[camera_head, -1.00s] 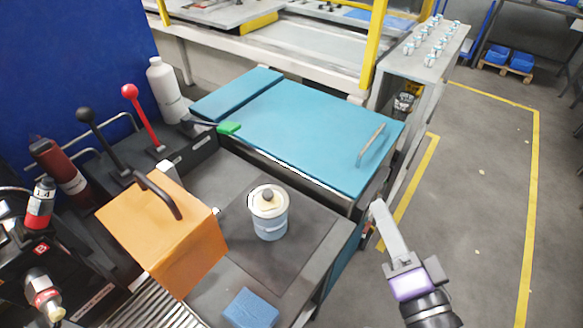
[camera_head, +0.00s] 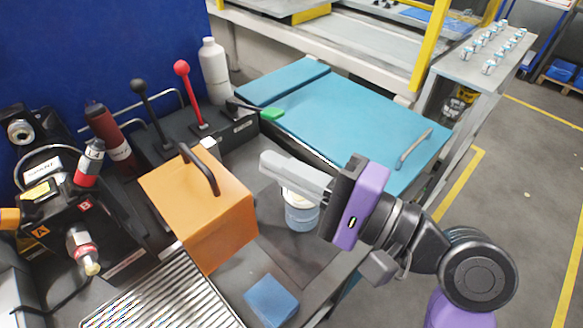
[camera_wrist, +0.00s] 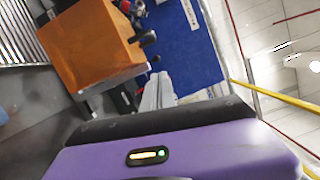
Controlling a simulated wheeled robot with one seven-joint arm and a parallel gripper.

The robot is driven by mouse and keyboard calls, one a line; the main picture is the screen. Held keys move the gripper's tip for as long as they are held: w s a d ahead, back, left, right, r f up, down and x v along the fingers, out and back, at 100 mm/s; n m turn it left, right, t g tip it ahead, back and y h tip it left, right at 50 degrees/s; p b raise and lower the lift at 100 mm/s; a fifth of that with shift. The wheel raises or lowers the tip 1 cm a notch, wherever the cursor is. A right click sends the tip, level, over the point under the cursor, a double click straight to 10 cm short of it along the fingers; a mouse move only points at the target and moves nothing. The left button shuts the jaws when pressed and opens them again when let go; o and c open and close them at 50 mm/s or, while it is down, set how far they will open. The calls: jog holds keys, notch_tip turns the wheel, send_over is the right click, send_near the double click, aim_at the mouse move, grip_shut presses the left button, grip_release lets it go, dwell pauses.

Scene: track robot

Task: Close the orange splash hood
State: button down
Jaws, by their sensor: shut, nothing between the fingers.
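The orange splash hood (camera_head: 208,215) is a box-shaped cover with a dark curved handle (camera_head: 199,168) on its top. It stands on the grey bench left of centre in the head view. In the wrist view the hood (camera_wrist: 92,42) shows at the upper left, turned on its side. My gripper (camera_head: 264,163) is shut and empty. Its fingers point left toward the hood and appear a short way right of the handle, apart from it. In the wrist view my gripper (camera_wrist: 158,80) also shows with its fingers together. The hood's hinge is not clear.
A pale blue canister (camera_head: 301,213) stands right of the hood, partly hidden behind my gripper. A blue sponge (camera_head: 271,299) lies in front. Black and red knobbed levers (camera_head: 189,95) stand behind the hood. A slatted metal grate (camera_head: 165,295) is front left. A teal lid (camera_head: 350,125) lies behind.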

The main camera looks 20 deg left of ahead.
aim_at(225, 178)
jog(key=a, duration=0.2)
jog(key=s+a+p, duration=0.1)
jog(key=a, duration=0.1)
jog(key=s+a+r, duration=0.1)
jog(key=a, duration=0.1)
jog(key=shift+a+p, duration=0.3)
jog(key=shift+a, duration=0.1)
jog(key=shift+s+a, duration=0.15)
jog(key=shift+s, duration=0.2)
jog(key=shift+s, duration=0.1)
jog(key=s+a+p, duration=0.3)
jog(key=s, duration=0.4)
jog(key=s+a+p, duration=0.3)
jog(key=s+p, duration=0.1)
jog(key=s, duration=0.4)
jog(key=shift+s+a+p, duration=0.25)
jog(key=shift+s+p, duration=0.05)
